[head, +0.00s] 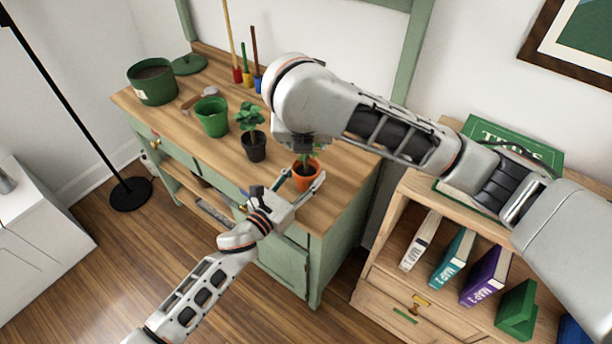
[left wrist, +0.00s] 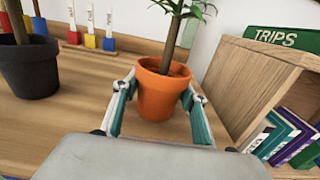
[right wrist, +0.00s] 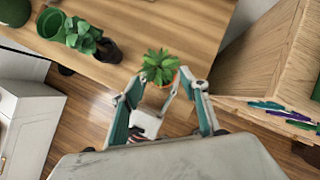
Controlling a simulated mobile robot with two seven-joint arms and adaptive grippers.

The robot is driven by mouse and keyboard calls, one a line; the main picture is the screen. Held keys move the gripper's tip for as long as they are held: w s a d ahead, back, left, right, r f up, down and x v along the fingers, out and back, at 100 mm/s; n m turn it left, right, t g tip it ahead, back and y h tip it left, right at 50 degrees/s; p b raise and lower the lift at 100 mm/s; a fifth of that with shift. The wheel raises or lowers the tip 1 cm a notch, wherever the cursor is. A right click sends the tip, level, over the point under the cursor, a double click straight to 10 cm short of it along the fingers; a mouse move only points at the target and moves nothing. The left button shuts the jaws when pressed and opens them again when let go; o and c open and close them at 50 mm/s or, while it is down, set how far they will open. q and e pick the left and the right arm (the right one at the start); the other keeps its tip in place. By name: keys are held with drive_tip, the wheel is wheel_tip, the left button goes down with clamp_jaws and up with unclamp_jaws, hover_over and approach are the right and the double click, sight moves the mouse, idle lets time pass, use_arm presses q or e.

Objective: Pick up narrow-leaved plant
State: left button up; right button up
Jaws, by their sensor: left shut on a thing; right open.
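The narrow-leaved plant (head: 306,176) stands in an orange pot near the front right end of the wooden bench top. Its pot (left wrist: 162,92) fills the middle of the left wrist view, with stem and narrow leaves rising out of frame. My left gripper (head: 303,181) is shut on the pot, one finger on each side. My right gripper (head: 300,143) is open above the plant and partly hides its leaves in the head view. In the right wrist view the green leaves (right wrist: 158,66) show just beyond the spread fingers, which do not hold them.
A broad-leaved plant in a black pot (head: 254,147), a green pot (head: 212,117) and a large green pot (head: 152,85) stand left on the bench (head: 180,118). Coloured tools (head: 247,77) stand behind. A bookcase (head: 392,235) with books is close on the right.

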hover_over(306, 163)
drive_tip(key=shift+s+f, duration=0.15)
drive_tip(key=shift+f, duration=1.15)
drive_tip(key=shift+s+f, duration=0.1)
drive_tip(key=shift+f, duration=1.2)
clamp_jaws()
